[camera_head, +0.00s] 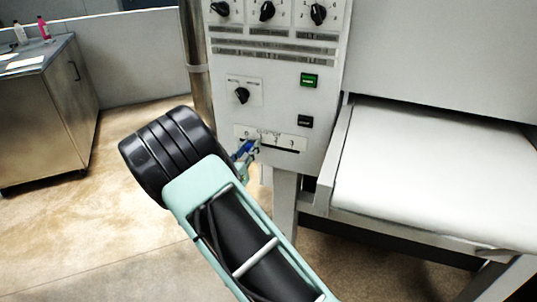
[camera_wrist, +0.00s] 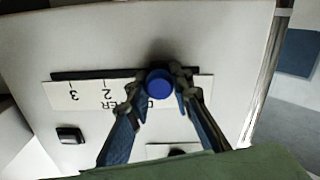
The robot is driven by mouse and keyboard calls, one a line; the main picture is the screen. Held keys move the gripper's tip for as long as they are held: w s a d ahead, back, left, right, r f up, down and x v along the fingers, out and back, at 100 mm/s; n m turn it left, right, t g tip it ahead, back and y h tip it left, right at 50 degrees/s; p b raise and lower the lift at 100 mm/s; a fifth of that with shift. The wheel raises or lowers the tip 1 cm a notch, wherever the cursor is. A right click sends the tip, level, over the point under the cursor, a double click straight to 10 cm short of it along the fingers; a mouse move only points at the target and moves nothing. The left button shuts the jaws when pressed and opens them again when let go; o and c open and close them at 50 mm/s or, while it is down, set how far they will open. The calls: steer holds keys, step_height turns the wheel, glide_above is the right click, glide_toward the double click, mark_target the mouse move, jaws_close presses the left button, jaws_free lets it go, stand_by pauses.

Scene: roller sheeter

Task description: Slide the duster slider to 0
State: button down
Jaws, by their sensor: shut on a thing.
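The duster slider's round blue knob (camera_wrist: 158,82) sits in a dark slot on a white label plate (camera_wrist: 90,92), upside down in the wrist view. Its numbers 3 and 2 show to the left of the knob; my fingers cover the 1 and 0 area. My gripper (camera_wrist: 160,88) is shut on the knob, one finger on each side. In the head view, the label plate (camera_head: 291,142) is low on the control panel, and my gripper (camera_head: 247,150) is at its left end. The knob's exact setting cannot be told.
The white control panel (camera_head: 285,80) carries several black rotary knobs, a green button (camera_head: 309,80) and a black button (camera_head: 305,121). A white sheeter bed (camera_head: 440,170) stands at the right. A metal cabinet (camera_head: 45,125) is at the far left. The floor between is clear.

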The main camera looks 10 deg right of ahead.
steer(key=shift+w+a, duration=0.3)
steer(key=shift+a, duration=0.4)
steer(key=shift+w+a, duration=0.3)
steer(key=shift+a, duration=0.35)
steer(key=c, duration=1.7)
jaws_free()
steer(key=shift+w+a, duration=0.1)
steer(key=v, duration=1.2)
